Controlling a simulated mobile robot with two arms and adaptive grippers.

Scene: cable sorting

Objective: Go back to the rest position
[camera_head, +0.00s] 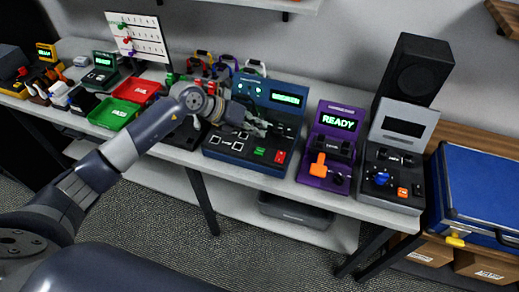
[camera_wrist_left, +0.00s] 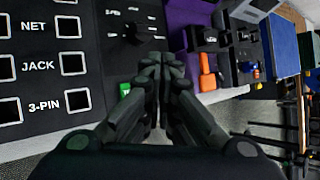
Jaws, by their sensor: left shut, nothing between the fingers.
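My left gripper (camera_head: 262,127) is shut and empty. It hangs over the dark blue station (camera_head: 235,148) with a green lit display (camera_head: 287,99). In the left wrist view the closed fingertips (camera_wrist_left: 161,62) are in front of that station's panel (camera_wrist_left: 97,45), which has square sockets labelled NET, JACK and 3-PIN. A green button (camera_wrist_left: 124,90) shows beside the fingers, partly hidden. My left arm (camera_head: 120,150) reaches in from the lower left. My right gripper is in neither view.
Right of the blue station stand a purple READY station (camera_head: 328,118) with an orange handle (camera_head: 318,165), a grey station (camera_head: 408,120), a black speaker (camera_head: 413,68) and a blue case (camera_head: 485,190). Green (camera_head: 112,113) and red (camera_head: 137,90) trays lie left of my gripper. Connectors (camera_head: 225,66) stand behind.

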